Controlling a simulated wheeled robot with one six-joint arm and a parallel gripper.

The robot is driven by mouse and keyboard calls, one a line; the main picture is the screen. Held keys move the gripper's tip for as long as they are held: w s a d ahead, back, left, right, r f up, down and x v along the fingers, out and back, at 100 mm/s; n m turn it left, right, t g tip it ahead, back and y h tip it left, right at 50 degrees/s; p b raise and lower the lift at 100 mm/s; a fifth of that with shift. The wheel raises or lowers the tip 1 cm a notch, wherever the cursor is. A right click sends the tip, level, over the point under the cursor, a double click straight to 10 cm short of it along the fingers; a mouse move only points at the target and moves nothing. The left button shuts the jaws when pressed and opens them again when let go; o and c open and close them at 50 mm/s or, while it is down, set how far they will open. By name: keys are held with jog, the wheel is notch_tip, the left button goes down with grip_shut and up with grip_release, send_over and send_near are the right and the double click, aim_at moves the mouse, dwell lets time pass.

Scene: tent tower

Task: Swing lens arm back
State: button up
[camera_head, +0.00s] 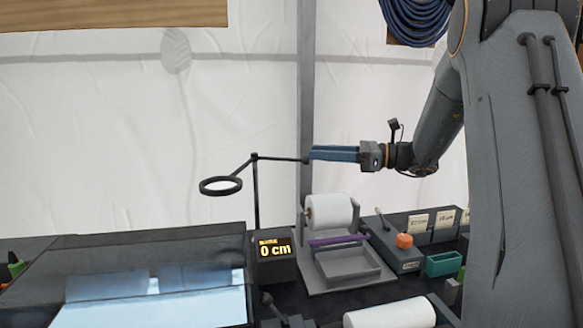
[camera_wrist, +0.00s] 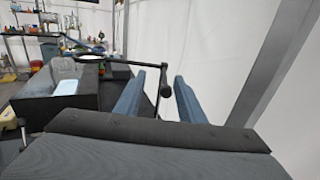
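The black lens arm (camera_head: 278,158) sits atop a thin upright post (camera_head: 257,195), with a ring-shaped lens (camera_head: 221,186) at its left end. Its other end reaches right to the tips of my gripper (camera_head: 312,154). In the wrist view my gripper (camera_wrist: 159,76) has its two blue fingers spread apart. The dark end piece of the lens arm (camera_wrist: 165,80) shows between them, with gaps visible on both sides. The lens ring (camera_wrist: 90,58) appears beyond, to the left.
Below stand a display (camera_head: 273,248) reading 0 cm, a white roll on a stand (camera_head: 331,213) and a dark box with a bright panel (camera_head: 160,305). An orange knob (camera_head: 404,241) and a green bin (camera_head: 443,264) are at right. A grey tent pole (camera_head: 307,90) rises behind.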

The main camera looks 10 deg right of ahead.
aim_at(301, 160)
jog(key=shift+w+a+f, duration=0.45)
jog(key=shift+w+a, duration=0.35)
jog(key=shift+a, duration=0.35)
jog(key=shift+w+a+f, duration=0.5)
jog(key=shift+w+a, duration=0.3)
jog(key=shift+a, duration=0.4)
jog(key=shift+w+a+f, duration=0.45)
jog(key=shift+w+a, duration=0.35)
jog(key=shift+a, duration=0.35)
jog(key=shift+b, duration=0.3)
jog(key=shift+c, duration=0.2)
grip_shut()
